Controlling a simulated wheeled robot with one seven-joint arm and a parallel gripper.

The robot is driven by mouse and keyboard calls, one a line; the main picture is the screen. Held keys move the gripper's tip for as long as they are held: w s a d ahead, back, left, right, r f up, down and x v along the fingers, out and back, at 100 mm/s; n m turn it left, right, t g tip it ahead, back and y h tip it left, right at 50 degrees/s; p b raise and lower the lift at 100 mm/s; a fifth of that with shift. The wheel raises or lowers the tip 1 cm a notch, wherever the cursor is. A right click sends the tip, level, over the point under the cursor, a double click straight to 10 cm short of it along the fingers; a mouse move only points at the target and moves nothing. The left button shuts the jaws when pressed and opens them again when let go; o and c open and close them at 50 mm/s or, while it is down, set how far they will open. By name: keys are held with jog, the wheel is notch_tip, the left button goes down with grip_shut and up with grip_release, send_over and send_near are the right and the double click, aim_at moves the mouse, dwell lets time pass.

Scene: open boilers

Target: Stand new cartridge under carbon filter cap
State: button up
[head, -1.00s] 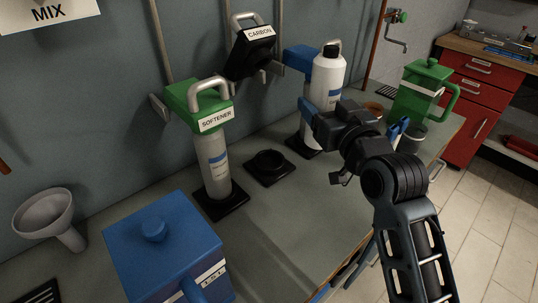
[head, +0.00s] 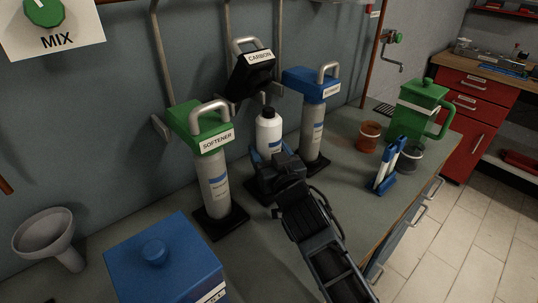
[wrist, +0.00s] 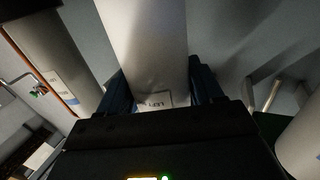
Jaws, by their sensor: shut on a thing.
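The new cartridge (head: 268,132) is a white bottle-like cylinder with a dark top and a blue label. It looks upright, below the black carbon filter cap (head: 252,74), which is tilted up on the wall. My gripper (head: 270,153) is shut on the cartridge's lower body. In the wrist view, the cartridge (wrist: 148,45) rises between the two dark blue fingers (wrist: 160,92), with its printed label low down. The black base under the cap is mostly hidden by my gripper, so I cannot tell whether the cartridge touches it.
The softener filter (head: 213,175) with its green cap stands close on the left, and a blue-capped filter (head: 313,125) close on the right. A blue container (head: 165,262) and a funnel (head: 45,232) are front left. A brown cup (head: 369,136), blue-white tool (head: 388,168) and green jug (head: 420,108) stand right.

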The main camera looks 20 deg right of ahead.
jog(key=shift+f, duration=0.4)
jog(key=shift+f, duration=0.1)
jog(key=o, duration=1.3)
jog(key=shift+s, duration=0.35)
jog(key=s, duration=0.7)
jog(key=s+a+b, duration=0.1)
jog(key=s, duration=0.3)
jog(key=shift+s, duration=0.15)
